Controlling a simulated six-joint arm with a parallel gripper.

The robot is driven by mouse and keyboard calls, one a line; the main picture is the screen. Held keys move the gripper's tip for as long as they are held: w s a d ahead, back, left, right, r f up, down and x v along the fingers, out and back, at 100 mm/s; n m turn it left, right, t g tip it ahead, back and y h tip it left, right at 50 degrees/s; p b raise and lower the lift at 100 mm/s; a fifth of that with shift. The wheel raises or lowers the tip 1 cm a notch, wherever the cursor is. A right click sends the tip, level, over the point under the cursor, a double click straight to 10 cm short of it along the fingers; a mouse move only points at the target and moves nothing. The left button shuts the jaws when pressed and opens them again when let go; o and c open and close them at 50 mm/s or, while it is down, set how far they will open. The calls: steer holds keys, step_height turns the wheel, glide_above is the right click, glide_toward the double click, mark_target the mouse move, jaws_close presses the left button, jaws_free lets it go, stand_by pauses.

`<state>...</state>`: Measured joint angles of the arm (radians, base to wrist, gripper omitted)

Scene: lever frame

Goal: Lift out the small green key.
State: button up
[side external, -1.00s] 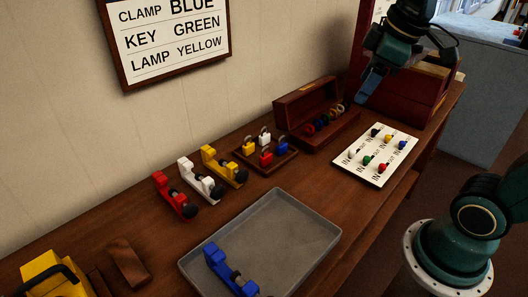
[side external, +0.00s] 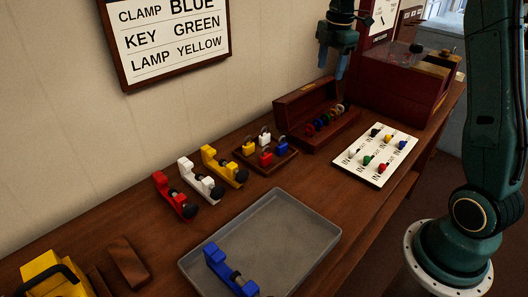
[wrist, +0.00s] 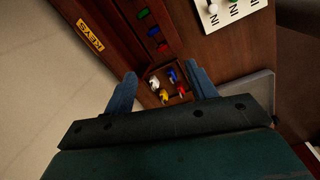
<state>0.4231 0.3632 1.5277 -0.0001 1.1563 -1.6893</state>
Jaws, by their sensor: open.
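A long wooden box labelled KEYS in the wrist view stands open against the wall, its hinged lid (side external: 304,97) raised. Several coloured key heads stand in a row inside it. The green key (wrist: 143,14) shows near the top edge of the wrist view, beyond a blue and a red one; in the side view it is a tiny green spot (side external: 325,118). My gripper (side external: 331,70) is open and empty, above the box's right end and pointing down. In the wrist view its two fingers (wrist: 161,70) straddle the padlock tray, far below, with the green key above them in the picture.
The small tray (side external: 245,159) of padlocks sits left of the box. A white board (side external: 354,176) with coloured knobs lies to the right. Clamps (side external: 175,196) stand nearer, by a grey tray (side external: 300,213) holding a blue clamp. A dark red cabinet (side external: 398,88) stands behind.

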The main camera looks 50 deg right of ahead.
steer(key=w+d+f+n+g, duration=0.1)
steer(key=w+d+f+n, duration=0.2)
steer(key=d+f, duration=0.3)
steer(key=shift+d+f, duration=0.2)
steer(key=shift+d, duration=0.5)
steer(key=shift+f, duration=0.1)
glide_above(326, 115)
steer(key=shift+w+d+f, duration=0.1)
steer(key=shift+d+f, duration=0.05)
steer(key=shift+f, duration=1.25)
steer(key=shift+s+d+f, duration=0.1)
steer(key=shift+d+f, duration=0.05)
steer(key=shift+f, duration=1.25)
steer(key=shift+w+d+f, duration=0.1)
steer(key=shift+d+f, duration=0.05)
steer(key=shift+f, duration=1.25)
steer(key=shift+a+f, duration=0.2)
steer(key=shift+f, duration=2.4)
steer(key=c, duration=1.1)
steer(key=shift+o, duration=0.2)
steer(key=shift+r, duration=0.15)
